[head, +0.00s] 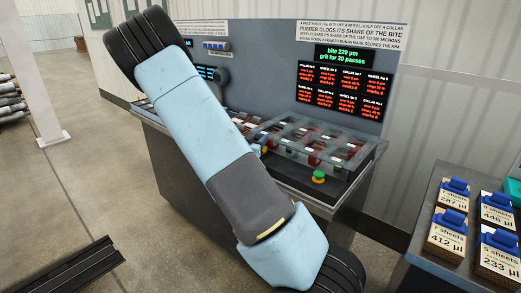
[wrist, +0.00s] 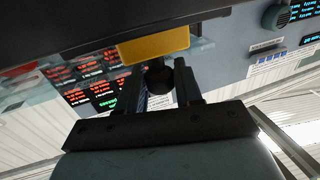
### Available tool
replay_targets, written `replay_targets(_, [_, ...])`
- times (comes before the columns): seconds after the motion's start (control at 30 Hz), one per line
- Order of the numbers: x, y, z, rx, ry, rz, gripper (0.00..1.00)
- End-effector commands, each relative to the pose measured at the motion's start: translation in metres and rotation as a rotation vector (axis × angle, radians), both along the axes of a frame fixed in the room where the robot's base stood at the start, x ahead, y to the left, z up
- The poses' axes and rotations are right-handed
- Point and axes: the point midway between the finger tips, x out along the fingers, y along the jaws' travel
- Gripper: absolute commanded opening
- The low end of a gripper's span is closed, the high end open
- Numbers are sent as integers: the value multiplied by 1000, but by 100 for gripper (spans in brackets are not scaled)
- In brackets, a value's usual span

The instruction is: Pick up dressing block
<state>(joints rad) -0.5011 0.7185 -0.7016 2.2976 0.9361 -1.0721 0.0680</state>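In the wrist view, which is upside down, a yellow block (wrist: 154,47) with a dark round knob (wrist: 158,79) appears at the fingertips. I take it for the dressing block; no label on it can be read. My gripper (wrist: 159,86) has one dark finger on each side of the knob. Whether the fingers press on the knob or stand slightly apart from it cannot be told. The block lies against a wide dark surface (wrist: 80,28); whether they touch is unclear. In the head view my arm hides both gripper and block.
A grey machine console (head: 255,70) carries red displays (head: 341,90) and a green one (head: 343,55). Clear-walled bins (head: 310,140) and a green button (head: 319,175) sit on its ledge. A side table (head: 418,270) at right holds several labelled blocks with blue handles (head: 449,217). Floor at left is mostly open.

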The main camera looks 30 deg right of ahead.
Motion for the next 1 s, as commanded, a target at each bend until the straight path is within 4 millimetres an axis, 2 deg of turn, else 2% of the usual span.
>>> replay_targets(0.03, [0, 0, 0, 0, 0, 0, 22])
replay_targets(0.27, [0, 0, 0, 0, 0, 0, 0])
replay_targets(0.67, [0, -1, 5, 1, -1, -2, 0])
replay_targets(0.77, [-1, -2, 14, 1, -2, -4, 0])
replay_targets(1.0, [-10, -5, 52, 3, -5, -13, 0])
